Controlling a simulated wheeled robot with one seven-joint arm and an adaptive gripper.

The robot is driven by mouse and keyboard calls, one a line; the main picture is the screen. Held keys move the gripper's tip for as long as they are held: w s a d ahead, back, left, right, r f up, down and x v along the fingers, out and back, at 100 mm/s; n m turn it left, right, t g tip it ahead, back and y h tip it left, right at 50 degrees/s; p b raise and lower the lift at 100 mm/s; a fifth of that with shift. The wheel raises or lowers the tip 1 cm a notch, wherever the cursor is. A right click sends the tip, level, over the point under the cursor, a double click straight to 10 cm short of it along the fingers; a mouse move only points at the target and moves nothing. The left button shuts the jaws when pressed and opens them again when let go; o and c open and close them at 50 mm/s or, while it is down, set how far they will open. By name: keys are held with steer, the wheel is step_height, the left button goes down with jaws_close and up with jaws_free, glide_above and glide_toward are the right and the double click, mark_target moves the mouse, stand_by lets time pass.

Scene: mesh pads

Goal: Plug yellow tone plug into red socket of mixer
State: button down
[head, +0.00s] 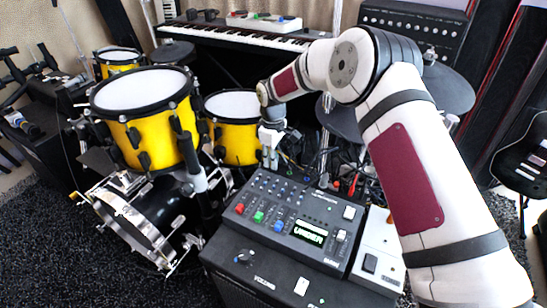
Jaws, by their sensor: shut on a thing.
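The mixer (290,222) is a dark grey box with knobs, coloured buttons and a lit green display, on top of a black amplifier. My gripper (270,162) points down just behind the mixer's back left edge, above that edge. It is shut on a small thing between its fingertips. I cannot make out its colour or shape at this size; the yellow tone plug is not distinct anywhere else. The red socket is not clearly visible; a red button (240,208) shows on the mixer's left side.
Tangled cables (345,178) lie behind the mixer. A white pedal-like box (378,250) stands to its right. Yellow drums (148,115) crowd the left, and a keyboard (240,34) stands at the back. My arm covers much of the right side.

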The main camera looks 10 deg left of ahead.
steer(key=shift+f, duration=0.2)
steer(key=c, duration=1.5)
jaws_free()
steer(key=shift+o, duration=0.2)
steer(key=shift+r, duration=0.1)
step_height(320, 180, up, 11)
steer(key=shift+f, duration=0.1)
steer(key=shift+s+r, duration=0.1)
steer(key=shift+r, duration=0.45)
